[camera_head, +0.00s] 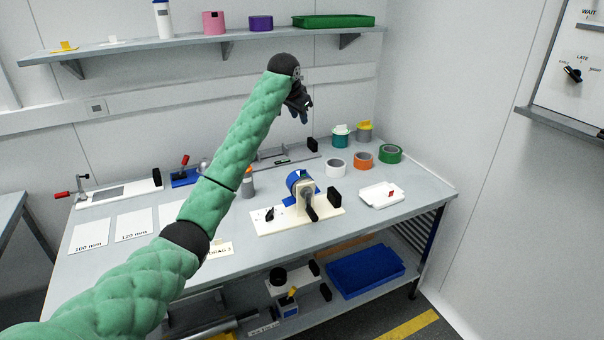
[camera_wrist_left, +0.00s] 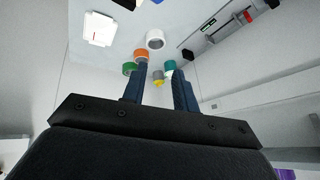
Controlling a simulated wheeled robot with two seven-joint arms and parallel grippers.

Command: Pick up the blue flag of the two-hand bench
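I cannot make out a blue flag for certain in either view. My left gripper (camera_head: 301,116) is raised above the back of the workbench (camera_head: 430,190), below the wall shelf. In the left wrist view its two dark fingers (camera_wrist_left: 161,72) stand apart with nothing held between them. A roll with yellow on it (camera_wrist_left: 158,77) shows beyond the fingers, at a distance. My left arm hides part of the bench's left middle. My right gripper is not in view.
A white tray (camera_head: 372,197) with a small red piece lies at the bench's right. Several tape rolls stand behind it, including an orange roll (camera_head: 362,160) and a green roll (camera_head: 389,154). The shelf (camera_head: 200,42) overhangs the back. A blue bin (camera_head: 365,272) sits below.

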